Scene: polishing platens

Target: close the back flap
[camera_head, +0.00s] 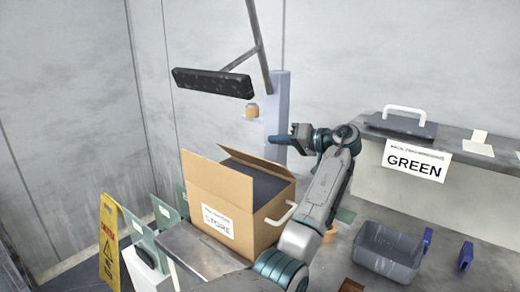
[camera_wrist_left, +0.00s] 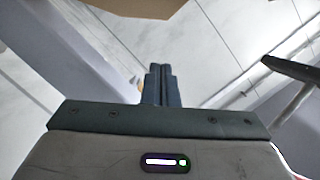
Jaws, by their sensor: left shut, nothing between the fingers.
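An open cardboard box (camera_head: 240,235) with a "STORE" label on its front stands on a grey surface, with dark grey material inside. A wide flap (camera_head: 212,186) stands up on its near left side. The back flap (camera_head: 255,160) shows as a tan strip along the far edge, raised and not lying flat. My left gripper (camera_head: 277,139) is shut and empty, just above and behind the far edge, pointing left. In the left wrist view its shut fingers (camera_wrist_left: 160,85) show, with a piece of tan cardboard (camera_wrist_left: 130,8) at the top. My right gripper is not in view.
A grey post (camera_head: 277,90) rises behind the box, with a black bar (camera_head: 212,82) above. A yellow floor sign (camera_head: 110,240) stands at left. A grey bin (camera_head: 388,252) and a counter with a "GREEN" sign (camera_head: 415,162) are at right.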

